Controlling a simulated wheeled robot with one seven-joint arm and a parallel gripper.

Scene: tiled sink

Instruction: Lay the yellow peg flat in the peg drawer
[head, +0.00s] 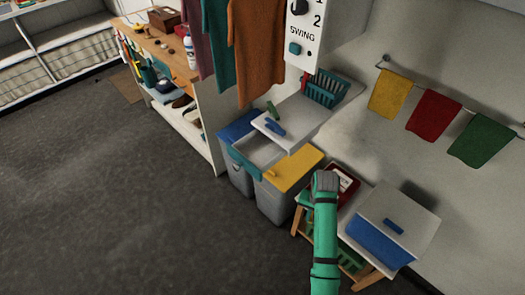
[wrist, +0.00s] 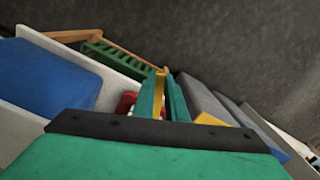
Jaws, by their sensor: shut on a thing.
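My gripper (wrist: 160,88) has two teal fingers in the wrist view, closed on the yellow peg (wrist: 160,84), a thin yellow strip between them. The rest of the peg is hidden by the fingers. In the head view my green arm reaches up from the bottom, and its fingers and the peg are hidden. A pale open drawer (head: 262,150) with a teal front juts out below a white cabinet top (head: 305,112), left of my arm. It looks like the peg drawer, but I cannot be sure. Its inside looks empty from here.
A bin with a yellow lid (head: 292,168) and a bin with a blue lid (head: 240,125) stand by the drawer. A white box with a blue front (head: 380,241) and a red item (head: 345,184) sit on a wooden stand. Open floor (head: 100,200) lies left.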

